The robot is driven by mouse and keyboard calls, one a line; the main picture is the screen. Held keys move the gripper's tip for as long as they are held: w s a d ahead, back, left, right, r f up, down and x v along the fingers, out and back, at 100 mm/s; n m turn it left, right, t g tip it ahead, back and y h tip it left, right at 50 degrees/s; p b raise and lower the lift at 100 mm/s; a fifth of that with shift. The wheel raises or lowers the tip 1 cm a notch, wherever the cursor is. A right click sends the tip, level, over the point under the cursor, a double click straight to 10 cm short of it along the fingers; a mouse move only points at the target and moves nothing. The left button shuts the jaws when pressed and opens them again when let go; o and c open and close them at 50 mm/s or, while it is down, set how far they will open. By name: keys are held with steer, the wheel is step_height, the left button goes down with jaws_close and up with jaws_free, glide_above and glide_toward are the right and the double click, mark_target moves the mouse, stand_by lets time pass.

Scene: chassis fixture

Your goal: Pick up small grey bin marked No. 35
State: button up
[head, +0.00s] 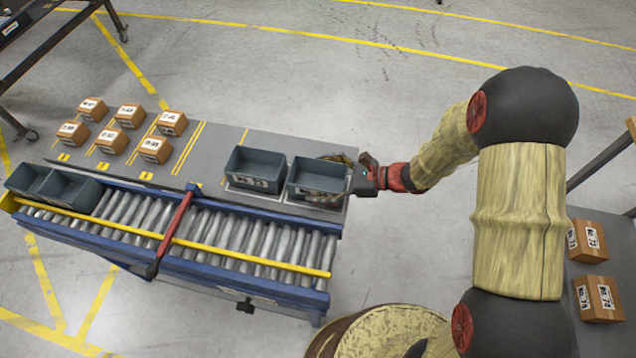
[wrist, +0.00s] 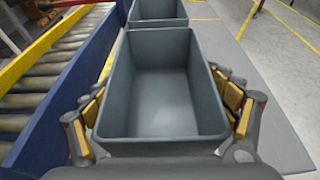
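A small grey bin (head: 318,174) stands at the right end of the bench, with a pale label too small to read. My gripper (head: 355,178) reaches it from the right. In the wrist view the same empty bin (wrist: 162,85) fills the middle, upright, between the yellow-padded fingers of my gripper (wrist: 168,108). The fingers are spread along its two side walls. The left pads look very close to the wall; a narrow gap shows on the right. A second grey bin (head: 255,168) stands to its left, labelled; it also shows beyond in the wrist view (wrist: 157,12).
A roller conveyor (head: 240,238) with blue sides runs along the bench's near side, carrying grey bins (head: 55,187) at its left end. Several small cartons (head: 130,116) sit on the bench's left. Cartons (head: 600,298) lie on a shelf at right. Floor behind the bench is clear.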

steer(key=c, duration=0.9)
steer(key=shift+r, duration=0.1)
